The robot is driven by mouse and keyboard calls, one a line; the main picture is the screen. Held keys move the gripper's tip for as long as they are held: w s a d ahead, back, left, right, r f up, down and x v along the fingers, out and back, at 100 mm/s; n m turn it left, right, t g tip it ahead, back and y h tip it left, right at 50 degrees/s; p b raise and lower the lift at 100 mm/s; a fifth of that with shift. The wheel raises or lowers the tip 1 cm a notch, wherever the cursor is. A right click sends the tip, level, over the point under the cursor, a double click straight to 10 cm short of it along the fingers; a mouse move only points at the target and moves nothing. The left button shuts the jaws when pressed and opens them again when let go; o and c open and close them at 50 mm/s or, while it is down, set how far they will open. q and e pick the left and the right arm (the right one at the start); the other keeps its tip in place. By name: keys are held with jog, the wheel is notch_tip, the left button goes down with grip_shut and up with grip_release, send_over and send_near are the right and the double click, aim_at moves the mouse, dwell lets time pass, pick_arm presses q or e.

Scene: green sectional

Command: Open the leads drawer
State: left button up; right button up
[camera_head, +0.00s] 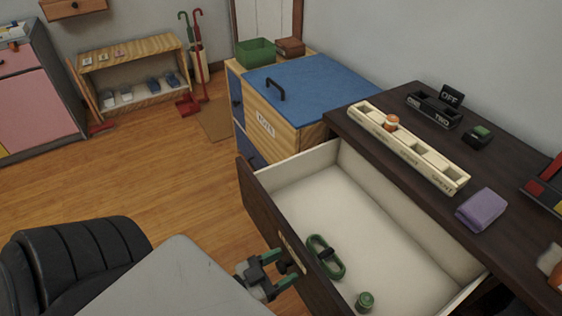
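The drawer (345,205) of the dark desk is pulled far out, with its pale inside showing. Its dark brown front (255,205) faces the left and carries a pale label, partly hidden by my gripper. A coiled green lead (326,257) with a dark tie and a small green cylinder (365,301) lie inside. My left gripper (284,268) is at the outer side of the drawer front, near its handle. Its green-lined fingers are spread apart, and a small dark part shows between them. Whether they touch it is unclear. My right gripper is not in view.
The desk top (440,135) bears a cream sectioned tray (408,150), a dark ONE/TWO holder (433,108) and a purple folded cloth (482,209). A blue-topped wooden toy chest (315,88) stands behind the drawer. A black padded seat (75,262) is at lower left. Wooden floor (130,180) is clear between.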

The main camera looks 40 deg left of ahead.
pick_arm(q)
jog(key=p+v, duration=0.1)
jog(key=v, duration=0.9)
jog(key=shift+s, duration=0.4)
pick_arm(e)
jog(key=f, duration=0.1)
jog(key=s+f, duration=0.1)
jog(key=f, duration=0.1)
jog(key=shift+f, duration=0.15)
pick_arm(q)
jog(key=shift+a, duration=0.15)
